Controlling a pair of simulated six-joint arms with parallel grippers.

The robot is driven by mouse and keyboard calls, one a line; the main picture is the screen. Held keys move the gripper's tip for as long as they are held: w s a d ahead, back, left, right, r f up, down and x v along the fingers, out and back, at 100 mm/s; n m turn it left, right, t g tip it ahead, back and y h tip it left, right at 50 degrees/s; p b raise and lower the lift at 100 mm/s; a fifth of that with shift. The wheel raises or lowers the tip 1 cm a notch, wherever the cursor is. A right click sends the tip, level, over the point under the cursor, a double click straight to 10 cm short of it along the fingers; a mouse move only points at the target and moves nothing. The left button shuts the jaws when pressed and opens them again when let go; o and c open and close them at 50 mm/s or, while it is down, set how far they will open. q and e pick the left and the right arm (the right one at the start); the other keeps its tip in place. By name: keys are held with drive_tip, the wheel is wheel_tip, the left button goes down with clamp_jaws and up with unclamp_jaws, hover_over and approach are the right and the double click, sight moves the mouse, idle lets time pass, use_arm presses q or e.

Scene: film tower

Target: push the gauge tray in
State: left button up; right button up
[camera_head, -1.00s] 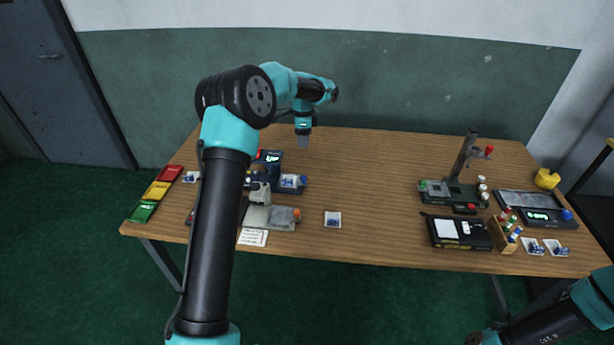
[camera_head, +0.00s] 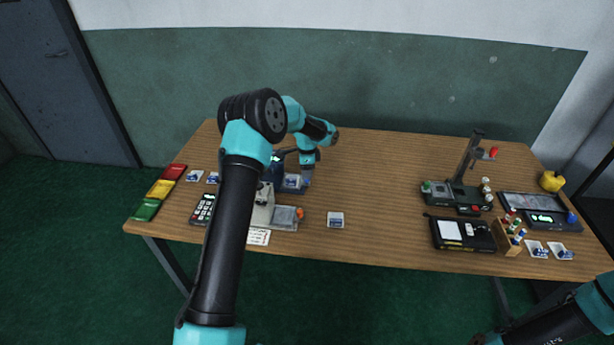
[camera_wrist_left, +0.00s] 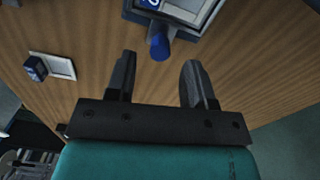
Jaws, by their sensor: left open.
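A tray (camera_head: 292,181) with a blue knob sticks out of a dark blue device on the left half of the table; I take this to be the gauge tray. My left gripper (camera_head: 307,174) is at the tray's right end, pointing down. In the left wrist view the left gripper (camera_wrist_left: 160,62) is open and empty. The blue knob (camera_wrist_left: 160,42) shows beyond and between its fingertips, with the tray's edge (camera_wrist_left: 190,28) behind it. I cannot tell whether a finger touches the knob. The arm hides part of the blue device.
A keypad device (camera_head: 203,208) and coloured bins (camera_head: 160,189) are at left. A stand (camera_head: 460,190) and black box (camera_head: 463,234) are at right. The table's middle is clear.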

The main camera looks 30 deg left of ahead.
use_arm(q)
drive_tip(key=shift+f, duration=1.5)
clamp_jaws()
